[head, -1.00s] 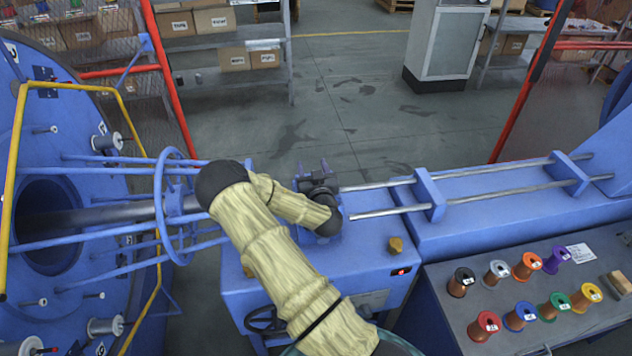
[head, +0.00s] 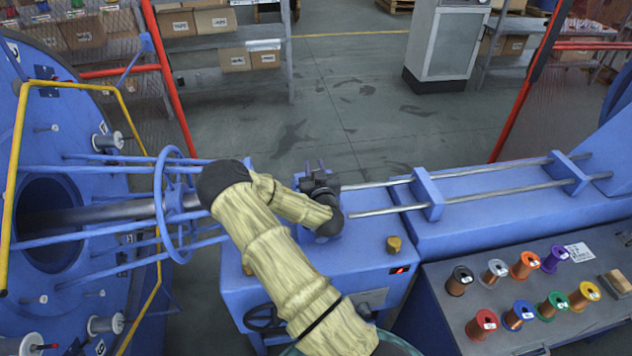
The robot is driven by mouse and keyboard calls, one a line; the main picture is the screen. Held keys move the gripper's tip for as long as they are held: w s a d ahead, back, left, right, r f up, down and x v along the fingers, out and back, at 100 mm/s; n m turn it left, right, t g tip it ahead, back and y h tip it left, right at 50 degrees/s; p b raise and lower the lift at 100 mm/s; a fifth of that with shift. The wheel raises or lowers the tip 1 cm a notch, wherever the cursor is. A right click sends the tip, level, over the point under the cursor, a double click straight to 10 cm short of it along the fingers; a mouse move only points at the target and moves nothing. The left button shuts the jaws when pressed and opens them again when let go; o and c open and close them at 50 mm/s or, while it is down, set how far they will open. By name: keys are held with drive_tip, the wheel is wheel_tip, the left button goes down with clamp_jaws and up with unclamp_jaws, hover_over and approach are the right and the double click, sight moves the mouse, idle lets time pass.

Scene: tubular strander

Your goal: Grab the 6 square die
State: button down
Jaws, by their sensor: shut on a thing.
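My dark gripper (head: 318,184) is at the blue holder between the caged shaft and the twin rods, above the blue machine cabinet. My arm and wrist cover most of the holder. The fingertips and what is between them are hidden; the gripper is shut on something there. I cannot make out any die marked 6. A small brass piece (head: 394,244) stands on the cabinet top, right of my gripper and apart from it; I cannot tell whether it is a die or a knob.
The blue strander wheel (head: 85,175) with bobbins and a yellow guard bar is at left. Twin rods (head: 460,198) run right along a blue bed. A dark table (head: 440,300) at lower right holds several coloured spools. A red display (head: 400,270) is on the cabinet front.

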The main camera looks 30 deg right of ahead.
drive_tip(key=shift+r, duration=0.2)
wheel_tip(320, 180, up, 10)
drive_tip(key=b, duration=0.2)
drive_tip(key=shift+f, duration=0.15)
drive_tip(key=shift+d, duration=0.1)
idle(0.7)
